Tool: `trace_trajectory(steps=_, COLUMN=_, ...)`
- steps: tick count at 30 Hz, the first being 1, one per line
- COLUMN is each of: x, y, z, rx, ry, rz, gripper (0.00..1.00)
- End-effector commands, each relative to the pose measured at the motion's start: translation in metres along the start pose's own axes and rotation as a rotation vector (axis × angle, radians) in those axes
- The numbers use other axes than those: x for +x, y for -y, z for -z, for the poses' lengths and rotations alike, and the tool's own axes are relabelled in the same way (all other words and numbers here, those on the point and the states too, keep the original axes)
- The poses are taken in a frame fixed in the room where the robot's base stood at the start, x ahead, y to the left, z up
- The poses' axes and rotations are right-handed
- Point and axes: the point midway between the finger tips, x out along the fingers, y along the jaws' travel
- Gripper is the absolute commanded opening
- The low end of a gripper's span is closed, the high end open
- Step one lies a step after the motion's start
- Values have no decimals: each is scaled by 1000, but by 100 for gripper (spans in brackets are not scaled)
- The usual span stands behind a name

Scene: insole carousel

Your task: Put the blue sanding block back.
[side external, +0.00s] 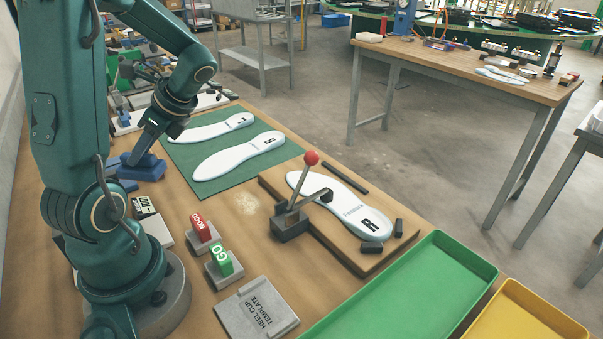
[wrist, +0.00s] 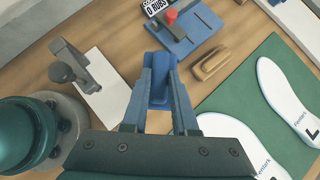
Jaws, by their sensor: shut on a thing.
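The blue sanding block (wrist: 159,88) is between the fingers of my gripper (wrist: 161,66) in the wrist view. My gripper is shut on it. In the side external view my gripper (side external: 146,150) points down at the left of the green mat, with the blue block (side external: 142,170) at its fingertips, low over the bench. I cannot tell whether the block touches the wood. A blue fixture with a red knob (wrist: 183,27) lies just beyond the block in the wrist view. The block's resting place is not clearly visible.
A tan block (wrist: 210,64) lies right of my gripper. The green mat (side external: 180,160) carries two white insoles. A grey clamp (wrist: 80,72) stands on a white plate at left. NO-GO (side external: 202,227) and GO (side external: 222,260) blocks stand nearer the side camera.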

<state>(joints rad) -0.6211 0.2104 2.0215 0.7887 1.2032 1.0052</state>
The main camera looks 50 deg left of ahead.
Motion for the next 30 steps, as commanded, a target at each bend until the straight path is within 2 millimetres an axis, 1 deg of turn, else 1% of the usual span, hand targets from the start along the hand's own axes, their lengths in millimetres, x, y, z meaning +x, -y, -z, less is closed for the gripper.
trace_trajectory(steps=1, x=0, y=6, z=9, rx=5, ry=1, rz=-1, gripper=0)
trace_trajectory(steps=3, x=0, y=13, z=17, rx=4, ry=1, rz=-1, gripper=0)
trace_trajectory(steps=6, x=-1, y=20, z=26, rx=3, ry=1, rz=1, gripper=0)
trace_trajectory(steps=11, x=0, y=24, z=33, rx=1, ry=1, rz=-1, gripper=0)
trace_trajectory(steps=18, x=24, y=24, z=54, rx=4, ry=2, rz=-2, gripper=0)
trace_trajectory(steps=21, x=28, y=24, z=59, rx=1, ry=1, rz=-1, gripper=0)
trace_trajectory(steps=30, x=29, y=25, z=60, rx=-1, ry=0, rz=0, gripper=0)
